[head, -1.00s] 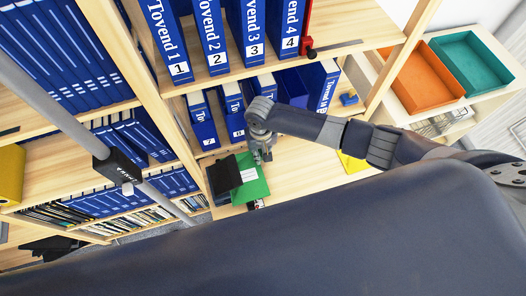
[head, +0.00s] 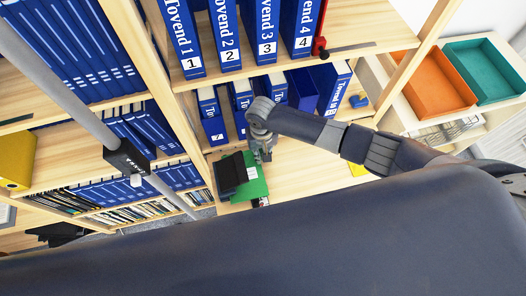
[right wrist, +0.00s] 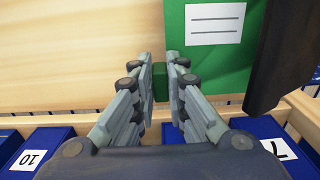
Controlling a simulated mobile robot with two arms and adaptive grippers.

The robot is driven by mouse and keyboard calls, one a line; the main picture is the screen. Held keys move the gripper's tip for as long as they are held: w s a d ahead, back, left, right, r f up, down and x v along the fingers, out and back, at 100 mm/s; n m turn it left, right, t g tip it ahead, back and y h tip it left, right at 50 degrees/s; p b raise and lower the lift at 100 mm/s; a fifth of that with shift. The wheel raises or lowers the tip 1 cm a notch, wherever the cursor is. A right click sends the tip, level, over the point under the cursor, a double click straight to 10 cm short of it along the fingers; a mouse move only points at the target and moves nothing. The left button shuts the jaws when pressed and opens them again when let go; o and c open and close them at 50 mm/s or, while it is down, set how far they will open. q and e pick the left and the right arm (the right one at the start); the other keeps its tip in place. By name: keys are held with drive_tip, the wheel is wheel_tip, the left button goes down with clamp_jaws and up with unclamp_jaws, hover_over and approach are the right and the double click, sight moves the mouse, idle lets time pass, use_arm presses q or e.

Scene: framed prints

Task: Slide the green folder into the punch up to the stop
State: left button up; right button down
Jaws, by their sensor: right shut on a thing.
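The green folder (head: 262,186), with a white label, lies flat on the wooden shelf board. The black punch (head: 228,176) is on its left in the head view and covers the folder's left edge. My right gripper (head: 262,157) is shut on the folder's edge. In the right wrist view a small green part sits between the fingertips (right wrist: 160,82). There the folder (right wrist: 210,60) extends to the upper right, and the dark punch (right wrist: 275,50) overlaps its right side. How deep the folder sits in the punch is hidden. My left gripper is not in view.
Blue binders (head: 211,117) stand on the shelf close behind the gripper, with more (head: 228,40) on the shelf above. An orange tray (head: 438,84) and a teal tray (head: 485,70) are at right. Some bare board (head: 305,165) lies right of the folder.

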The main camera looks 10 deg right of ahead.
drive_tip(key=shift+a, duration=0.1)
drive_tip(key=c, duration=1.5)
unclamp_jaws()
drive_tip(key=shift+c, duration=0.2)
wheel_tip(320, 180, up, 5)
drive_tip(key=p, duration=0.5)
drive_tip(key=shift+f, duration=0.1)
drive_tip(key=shift+r, duration=1.1)
drive_tip(key=shift+s, duration=0.1)
